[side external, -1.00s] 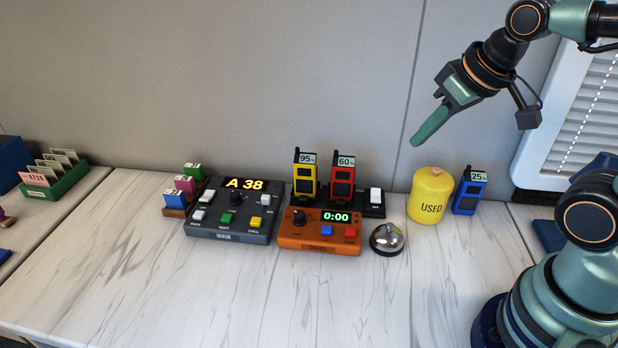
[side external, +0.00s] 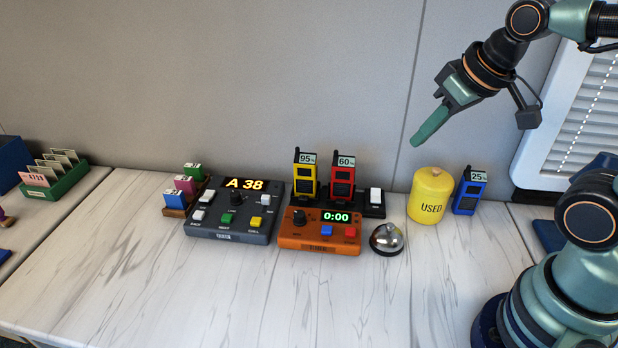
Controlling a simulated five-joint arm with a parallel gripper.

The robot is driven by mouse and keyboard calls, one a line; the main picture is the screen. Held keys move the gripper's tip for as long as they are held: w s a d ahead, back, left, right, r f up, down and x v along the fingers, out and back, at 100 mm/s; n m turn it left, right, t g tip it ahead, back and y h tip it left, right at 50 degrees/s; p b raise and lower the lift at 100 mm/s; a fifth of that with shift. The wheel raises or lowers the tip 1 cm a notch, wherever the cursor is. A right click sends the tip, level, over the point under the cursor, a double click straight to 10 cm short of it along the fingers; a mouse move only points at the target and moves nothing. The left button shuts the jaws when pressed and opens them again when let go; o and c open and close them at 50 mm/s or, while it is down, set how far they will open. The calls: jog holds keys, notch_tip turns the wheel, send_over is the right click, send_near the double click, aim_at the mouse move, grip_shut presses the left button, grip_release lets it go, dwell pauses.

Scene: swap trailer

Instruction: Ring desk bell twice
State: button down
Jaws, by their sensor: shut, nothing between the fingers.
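The desk bell (side external: 387,238) is a silver dome on a dark base. It stands upright on the pale counter, just right of the orange timer and in front of the yellow canister. My gripper (side external: 416,141) is shut and empty. It hangs in the air above and behind the bell, its green fingers pointing down and to the left, near the top of the yellow canister in the picture. It is clearly apart from the bell.
The orange timer (side external: 320,236) reads 0:00. A yellow USED canister (side external: 430,196) and a blue radio (side external: 468,192) stand right of the bell. Yellow and red radios (side external: 342,177) sit in a rack behind the timer. A dark console (side external: 231,213) shows A 38. The front counter (side external: 330,300) is clear.

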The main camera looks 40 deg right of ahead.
dwell(0.6)
jog(key=n+g, duration=0.6)
jog(key=g, duration=0.4)
send_over(390, 228)
notch_tip(390, 228, down, 6)
jog(key=shift+w+d+f+n+g, duration=0.15)
jog(key=shift+w+f+n+g, duration=0.2)
jog(key=shift+f+n+g, duration=0.35)
jog(key=shift+w+d+f+n+g, duration=0.1)
jog(key=shift+w+f+n+g, duration=0.3)
jog(key=shift+f+g, duration=0.45)
jog(key=shift+s, duration=0.1)
jog(key=shift+f, duration=4.45)
jog(key=shift+f, duration=0.15)
jog(key=shift+a+f, duration=0.1)
jog(key=shift+f, duration=0.15)
